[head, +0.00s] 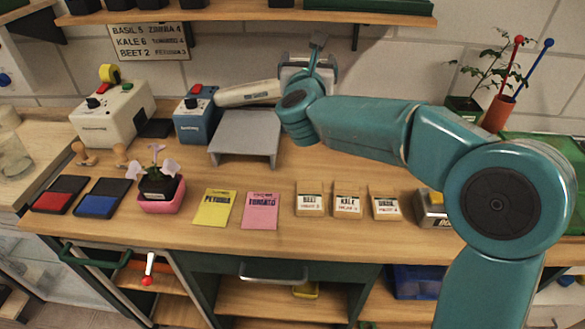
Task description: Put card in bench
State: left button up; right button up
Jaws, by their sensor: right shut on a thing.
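A yellow card (214,208) marked PETUNIA and a pink card (260,211) marked TOMATO lie flat side by side near the front edge of the wooden bench (330,160). My right arm reaches from the right across the bench to its back. My right gripper (316,58) is there, small and partly hidden by its wrist, well behind both cards. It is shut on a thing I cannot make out. A dark grey piece shows at its tip. My left gripper is out of view.
Three seed packets (346,200) stand right of the cards. A pink pot (160,193) and red (60,195) and blue (101,198) pads sit left. Behind are a grey stand (245,132), a blue device (195,115) and a white device (112,113). A shelf (240,12) hangs above.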

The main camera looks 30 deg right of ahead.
jog(key=shift+s+b, duration=0.2)
jog(key=shift+b, duration=0.15)
jog(key=f+b, duration=0.1)
jog(key=f, duration=1.2)
jog(key=f+b, duration=0.1)
jog(key=f, duration=0.6)
jog(key=shift+s+a+b, duration=0.2)
jog(key=shift+a+b, duration=0.05)
jog(key=shift+b, duration=0.1)
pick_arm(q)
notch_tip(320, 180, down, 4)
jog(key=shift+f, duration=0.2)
pick_arm(e)
jog(key=shift+r, duration=0.1)
jog(key=shift+s, duration=0.15)
jog(key=shift+f+b, duration=0.2)
jog(key=shift+b, duration=0.15)
jog(key=o, duration=0.8)
jog(key=shift+c, duration=0.2)
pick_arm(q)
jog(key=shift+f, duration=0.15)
pick_arm(e)
jog(key=shift+r, duration=0.15)
